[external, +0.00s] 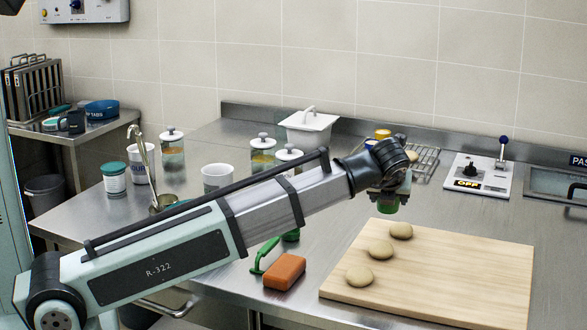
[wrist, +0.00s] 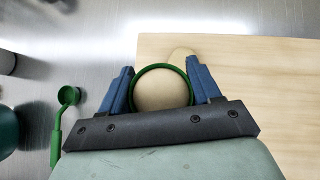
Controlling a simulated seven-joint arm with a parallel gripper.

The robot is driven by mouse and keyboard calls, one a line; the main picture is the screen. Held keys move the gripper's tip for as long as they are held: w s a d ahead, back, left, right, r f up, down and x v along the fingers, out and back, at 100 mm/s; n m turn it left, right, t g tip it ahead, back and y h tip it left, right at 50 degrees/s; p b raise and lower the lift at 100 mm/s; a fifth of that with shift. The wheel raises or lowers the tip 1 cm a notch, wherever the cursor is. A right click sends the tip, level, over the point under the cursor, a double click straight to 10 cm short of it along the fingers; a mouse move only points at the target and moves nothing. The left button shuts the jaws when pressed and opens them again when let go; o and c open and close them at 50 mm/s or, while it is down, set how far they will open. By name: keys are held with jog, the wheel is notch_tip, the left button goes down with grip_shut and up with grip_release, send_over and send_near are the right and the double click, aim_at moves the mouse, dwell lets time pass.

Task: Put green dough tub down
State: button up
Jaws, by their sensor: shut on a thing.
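The green dough tub (external: 388,208) hangs under my gripper (external: 389,190), near the back left edge of the wooden board (external: 470,262). In the wrist view, the tub's green rim (wrist: 162,67) rings a pale dough surface. The blue fingers of my gripper (wrist: 160,68) are shut on the tub from both sides. The tub overlaps the board's left edge (wrist: 230,55) in that view and partly hides a pale dough ball (wrist: 181,52). The tub's underside is hidden in the wrist view, and its exact height is unclear.
Three dough balls (external: 381,250) lie along the board's left part; its right part is clear. An orange block (external: 285,271) and a green-handled tool (external: 263,257) lie left of the board.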

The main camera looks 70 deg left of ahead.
jog(key=s+a+f+n+g+y, duration=0.1)
jog(key=s+a+n+g, duration=0.3)
jog(key=a, duration=1.2)
jog(key=s+a+n, duration=0.1)
jog(key=s+a, duration=0.5)
jog(key=a, duration=1)
jog(key=s+a+n+g, duration=0.1)
jog(key=s+a+n, duration=0.1)
jog(key=s+a, duration=0.7)
jog(key=s+a+f+n+g, duration=0.15)
jog(key=s+a, duration=0.35)
jog(key=a, duration=0.8)
jog(key=s+a+n+g, duration=0.2)
jog(key=s+a, duration=0.5)
jog(key=a, duration=0.4)
jog(key=w+a, duration=0.3)
jog(key=a, duration=0.3)
jog(key=shift+n, duration=0.35)
jog(key=shift+d+f, duration=0.2)
jog(key=shift+f, duration=4.35)
jog(key=shift+f, duration=0.2)
jog(key=o, duration=1.2)
